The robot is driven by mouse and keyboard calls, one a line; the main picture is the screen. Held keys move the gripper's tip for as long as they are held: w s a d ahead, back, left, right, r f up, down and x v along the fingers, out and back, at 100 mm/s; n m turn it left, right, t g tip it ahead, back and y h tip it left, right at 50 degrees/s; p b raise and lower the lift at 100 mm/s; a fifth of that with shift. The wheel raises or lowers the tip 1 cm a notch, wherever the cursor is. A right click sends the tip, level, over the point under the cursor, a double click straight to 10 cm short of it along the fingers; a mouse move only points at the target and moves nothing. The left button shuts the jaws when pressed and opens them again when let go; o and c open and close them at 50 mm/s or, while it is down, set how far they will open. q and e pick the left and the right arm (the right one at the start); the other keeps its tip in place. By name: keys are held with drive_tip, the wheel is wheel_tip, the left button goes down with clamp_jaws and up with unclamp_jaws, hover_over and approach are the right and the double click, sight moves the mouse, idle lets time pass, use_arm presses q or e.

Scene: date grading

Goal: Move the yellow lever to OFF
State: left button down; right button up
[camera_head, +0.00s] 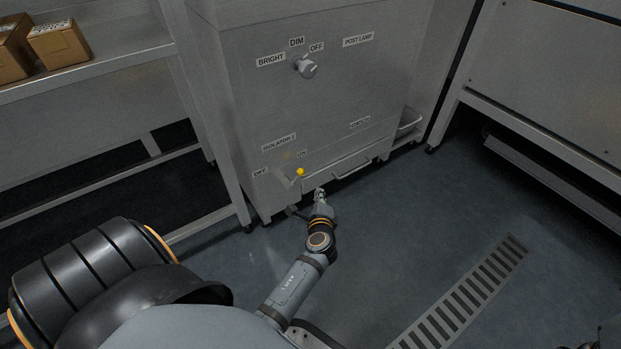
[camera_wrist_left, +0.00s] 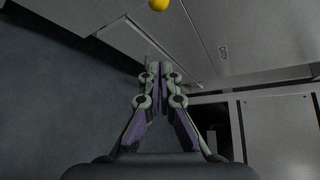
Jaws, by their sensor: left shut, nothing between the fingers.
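The yellow lever's round knob (camera_head: 300,172) is low on the front of the grey cabinet, below the ON label (camera_head: 301,154) and right of the OFF label (camera_head: 260,173). The ISOLATOR 1 label (camera_head: 279,142) is above them. In the left wrist view the yellow knob (camera_wrist_left: 158,4) is cut by the top edge. My left gripper (camera_head: 319,191) is shut and empty, a little below and right of the knob and apart from it. Its closed fingertips (camera_wrist_left: 159,67) point toward the cabinet in the left wrist view.
Higher on the cabinet (camera_head: 345,95) is a round grey dial (camera_head: 306,68) among BRIGHT, DIM and OFF labels. A long handle-like bar (camera_head: 352,163) lies right of the lever. A shelf (camera_head: 95,68) with cardboard boxes (camera_head: 58,43) stands left. The floor (camera_head: 400,230) in front is clear.

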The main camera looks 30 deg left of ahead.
use_arm(q)
drive_tip(key=b+x, duration=0.5)
drive_tip(key=x, duration=0.5)
drive_tip(key=shift+s+a+r, duration=0.45)
drive_tip(key=shift+s+a, duration=0.15)
drive_tip(key=shift+s, duration=0.1)
drive_tip(key=shift+s+a+r, duration=0.4)
drive_tip(key=shift+s+a, duration=0.25)
drive_tip(key=shift+s, duration=0.05)
